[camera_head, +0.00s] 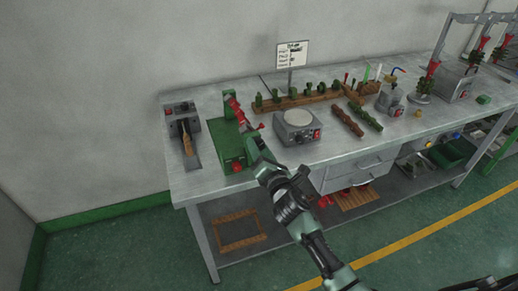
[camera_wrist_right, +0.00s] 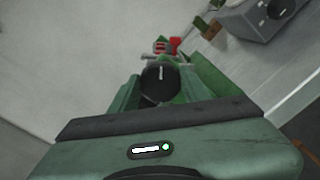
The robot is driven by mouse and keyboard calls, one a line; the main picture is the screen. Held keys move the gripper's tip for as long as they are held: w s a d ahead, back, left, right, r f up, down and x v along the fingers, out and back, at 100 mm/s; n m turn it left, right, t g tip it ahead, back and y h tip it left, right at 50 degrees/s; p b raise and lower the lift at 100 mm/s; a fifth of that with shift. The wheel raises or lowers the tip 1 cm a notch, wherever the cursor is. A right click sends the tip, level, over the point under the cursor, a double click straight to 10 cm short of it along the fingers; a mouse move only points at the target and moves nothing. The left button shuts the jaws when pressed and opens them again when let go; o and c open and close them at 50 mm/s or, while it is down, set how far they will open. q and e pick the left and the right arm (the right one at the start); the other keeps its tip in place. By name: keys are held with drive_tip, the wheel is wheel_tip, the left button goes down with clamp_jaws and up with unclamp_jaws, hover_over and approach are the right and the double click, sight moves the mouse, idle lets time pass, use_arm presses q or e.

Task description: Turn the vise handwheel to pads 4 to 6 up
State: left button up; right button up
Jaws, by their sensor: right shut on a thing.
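The green vise (camera_head: 231,148) stands near the left end of the grey workbench, with red parts (camera_head: 236,111) along its top. My right gripper (camera_head: 254,146) reaches it from the front right, at the handwheel end. In the right wrist view a dark round handwheel knob (camera_wrist_right: 161,84) sits between the two green fingers of my right gripper (camera_wrist_right: 158,92), which are shut on it. Beyond it a red and green part of the vise (camera_wrist_right: 165,47) shows. Most of the handwheel is hidden by the gripper, and I cannot read any pad numbers. My left gripper is not in view.
A grey box with a brown-handled tool (camera_head: 186,130) stands left of the vise. A grey device with a round white top (camera_head: 298,126) stands close on its right. A wooden rack with green pieces (camera_head: 300,98) and a sign (camera_head: 292,54) are behind.

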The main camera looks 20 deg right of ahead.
drive_tip(key=shift+f+m, duration=0.15)
drive_tip(key=shift+m, duration=1.85)
drive_tip(key=shift+a+f+m+p, duration=0.15)
drive_tip(key=shift+m+p, duration=0.35)
drive_tip(key=shift+m, duration=4.7)
drive_tip(key=shift+d+f+m+p, duration=0.15)
drive_tip(key=shift+m+p, duration=0.3)
drive_tip(key=shift+m, duration=4.75)
drive_tip(key=shift+a+m, duration=0.1)
drive_tip(key=shift+m, duration=0.3)
drive_tip(key=o, duration=1.4)
drive_tip(key=shift+c, duration=0.2)
drive_tip(key=shift+s, duration=0.15)
drive_tip(key=s+b, duration=0.1)
drive_tip(key=s, duration=0.6)
drive_tip(key=shift+s, duration=0.3)
